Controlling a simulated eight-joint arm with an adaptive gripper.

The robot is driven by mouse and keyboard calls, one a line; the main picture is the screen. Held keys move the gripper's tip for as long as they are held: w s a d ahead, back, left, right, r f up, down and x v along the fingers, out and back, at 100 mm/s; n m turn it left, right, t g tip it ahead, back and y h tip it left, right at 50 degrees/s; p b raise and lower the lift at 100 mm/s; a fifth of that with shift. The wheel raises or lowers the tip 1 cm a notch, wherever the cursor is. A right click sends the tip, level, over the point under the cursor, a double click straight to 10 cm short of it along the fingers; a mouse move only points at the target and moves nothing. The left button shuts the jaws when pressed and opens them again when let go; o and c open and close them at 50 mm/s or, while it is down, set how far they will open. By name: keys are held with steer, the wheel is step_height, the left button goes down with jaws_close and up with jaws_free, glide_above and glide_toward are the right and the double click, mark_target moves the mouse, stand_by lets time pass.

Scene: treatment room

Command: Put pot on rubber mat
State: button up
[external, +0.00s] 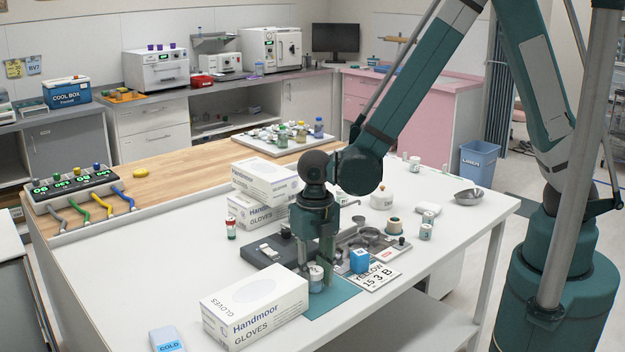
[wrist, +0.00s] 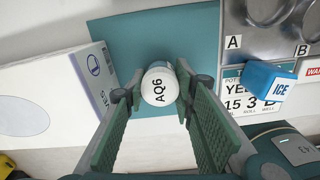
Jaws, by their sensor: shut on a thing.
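A small white pot (external: 316,273) with a dark lettered label is between the fingers of my gripper (external: 318,283). In the wrist view the pot (wrist: 158,86) shows its round top marked AQ6, and my gripper (wrist: 157,95) is shut on its sides. The teal rubber mat (external: 334,302) lies flat on the white table. In the wrist view the pot is seen against the near edge of the mat (wrist: 140,40). I cannot tell whether its base touches the mat, as the fingers hide part of it.
A Handmoor gloves box (external: 255,312) stands close left of the mat. A blue ICE block (external: 359,261) and a printed card (external: 372,278) lie close right. A metal tray (wrist: 262,30) is behind them. Several similar pots (external: 427,231) stand farther right.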

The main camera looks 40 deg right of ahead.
mark_target(315, 270)
steer(key=o, duration=0.9)
steer(key=shift+r+p, duration=0.2)
steer(key=shift+p, duration=0.1)
steer(key=shift+r+p, duration=0.6)
steer(key=shift+r, duration=5.35)
